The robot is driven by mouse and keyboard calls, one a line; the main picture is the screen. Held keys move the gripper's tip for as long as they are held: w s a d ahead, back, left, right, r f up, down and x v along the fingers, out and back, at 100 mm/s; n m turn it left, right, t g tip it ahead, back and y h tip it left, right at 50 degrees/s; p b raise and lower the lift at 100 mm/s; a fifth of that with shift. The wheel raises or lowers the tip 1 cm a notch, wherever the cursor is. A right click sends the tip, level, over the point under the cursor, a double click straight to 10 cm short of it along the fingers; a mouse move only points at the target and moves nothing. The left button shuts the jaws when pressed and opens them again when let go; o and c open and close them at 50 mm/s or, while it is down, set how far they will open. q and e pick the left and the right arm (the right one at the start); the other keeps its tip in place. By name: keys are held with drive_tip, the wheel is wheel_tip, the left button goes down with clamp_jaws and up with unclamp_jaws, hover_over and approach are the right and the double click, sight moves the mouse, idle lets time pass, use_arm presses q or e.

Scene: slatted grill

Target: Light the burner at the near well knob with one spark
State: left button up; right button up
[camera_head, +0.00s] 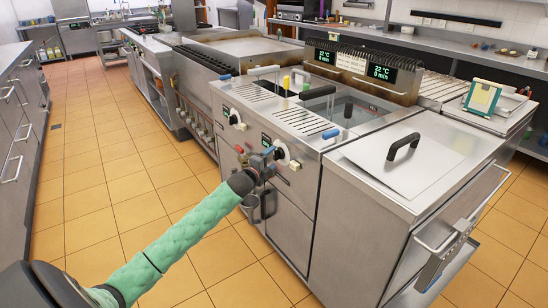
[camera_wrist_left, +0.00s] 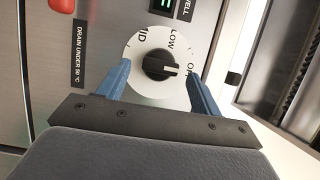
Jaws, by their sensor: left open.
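The near well knob shows in the wrist view as a black knob (camera_wrist_left: 157,66) on a round white dial marked LOW, part of MID and a label starting with O. Its white pointer line points right, toward the O label. In the head view the white dial (camera_head: 282,153) is on the front panel of the fryer-like unit, partly hidden by my gripper. My left gripper (camera_head: 269,157) is open at the dial. In the wrist view its blue fingers (camera_wrist_left: 158,70) stand on either side of the knob, with gaps; contact is not visible. My right gripper is not in view.
A second dial (camera_head: 234,117) is farther along the same panel. A red part (camera_wrist_left: 62,4) and a "drain under 50 °C" label (camera_wrist_left: 79,54) lie beside the dial. Displays (camera_head: 382,73) read 22 °C and 0 min. A black-handled lid (camera_head: 398,158) covers the nearest counter. Tiled floor is clear at left.

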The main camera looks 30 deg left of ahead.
sight(277, 154)
use_arm(q)
drive_tip(key=shift+w, duration=1.3)
drive_tip(key=shift+c, duration=0.4)
drive_tip(key=c, duration=0.9)
